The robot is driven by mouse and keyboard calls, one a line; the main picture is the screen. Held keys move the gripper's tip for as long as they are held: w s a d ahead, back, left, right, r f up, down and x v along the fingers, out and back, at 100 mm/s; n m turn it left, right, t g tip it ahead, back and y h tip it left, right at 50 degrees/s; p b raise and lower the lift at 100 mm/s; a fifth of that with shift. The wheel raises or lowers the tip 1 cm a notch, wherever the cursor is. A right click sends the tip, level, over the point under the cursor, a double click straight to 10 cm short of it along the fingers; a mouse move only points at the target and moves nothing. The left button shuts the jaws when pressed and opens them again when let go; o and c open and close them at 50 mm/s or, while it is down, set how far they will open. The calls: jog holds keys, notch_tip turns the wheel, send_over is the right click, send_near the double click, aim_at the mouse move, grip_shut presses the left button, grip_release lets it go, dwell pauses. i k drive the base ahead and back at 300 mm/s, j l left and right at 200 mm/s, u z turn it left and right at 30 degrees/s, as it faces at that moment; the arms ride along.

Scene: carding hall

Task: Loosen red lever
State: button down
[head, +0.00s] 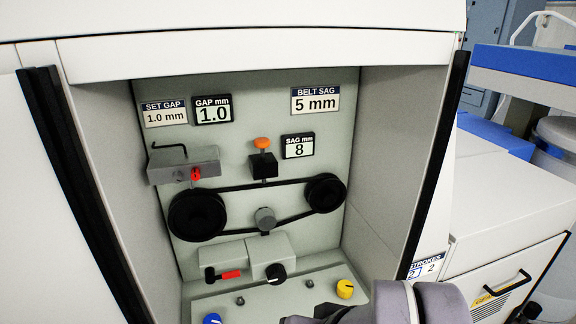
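Two red parts show in the head view. A lever with a red grip (230,275) lies nearly level on the front of the lower pale block, its black end at the left. A small red piece (196,174) sits on the front of the grey block (168,167) at upper left, which also bears a black bent handle (168,149). I cannot tell from the picture which one the task means. My grey arm links cover the bottom right of the recess. My gripper's fingers are not in view.
A black belt (262,185) runs around two pulleys (197,214) (325,193), with a grey roller (265,218) between. An orange knob (262,143), black knob (275,273), blue knob (212,320) and yellow knob (345,289) are nearby. Displays read gap 1.0 (212,110) and sag 8 (298,146). Black-edged walls flank the recess.

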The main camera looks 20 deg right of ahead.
aim_at(210, 276)
jog(key=k+j, duration=0.15)
jog(key=j, duration=0.2)
jog(key=k+j, duration=0.15)
jog(key=j, duration=0.25)
jog(key=k+j, duration=0.15)
jog(key=j, duration=0.2)
jog(key=k+j, duration=0.15)
jog(key=j, duration=0.25)
jog(key=i, duration=0.5)
jog(key=z, duration=0.05)
